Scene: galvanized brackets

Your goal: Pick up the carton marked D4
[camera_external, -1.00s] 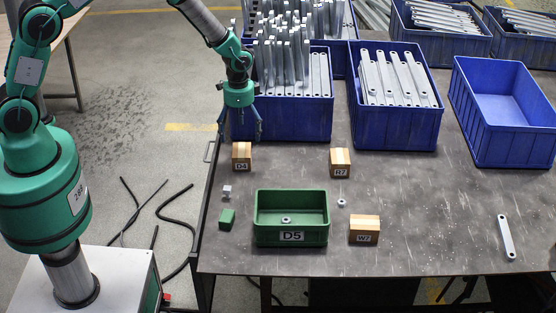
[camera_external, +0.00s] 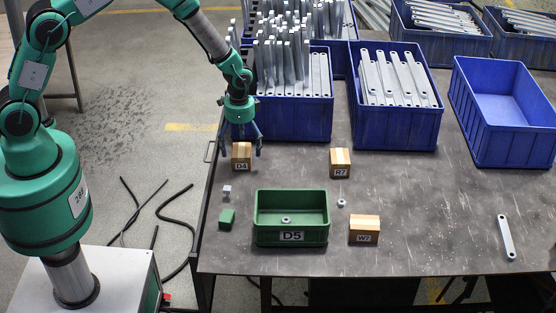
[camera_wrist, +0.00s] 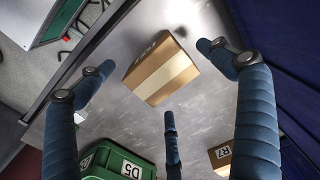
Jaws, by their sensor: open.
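The carton marked D4 (camera_external: 241,158) is a small brown box with a lighter tape strip, standing on the dark table near its left edge. In the wrist view the D4 carton (camera_wrist: 161,70) lies between my spread fingers, its label turned to the upper left and hard to read. My gripper (camera_external: 241,147) is open, pointing down over and around the carton, with fingers at its left and right. In the wrist view my gripper (camera_wrist: 165,95) shows three blue fingers, apart from the carton. Whether a finger touches it cannot be told from outside.
A blue bin of metal brackets (camera_external: 310,118) stands close behind my gripper. Carton R7 (camera_external: 340,163) is to the right, and carton W7 (camera_external: 364,230) is nearer the front. A green bin marked D5 (camera_external: 263,238) and a green cube (camera_external: 227,219) are in front.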

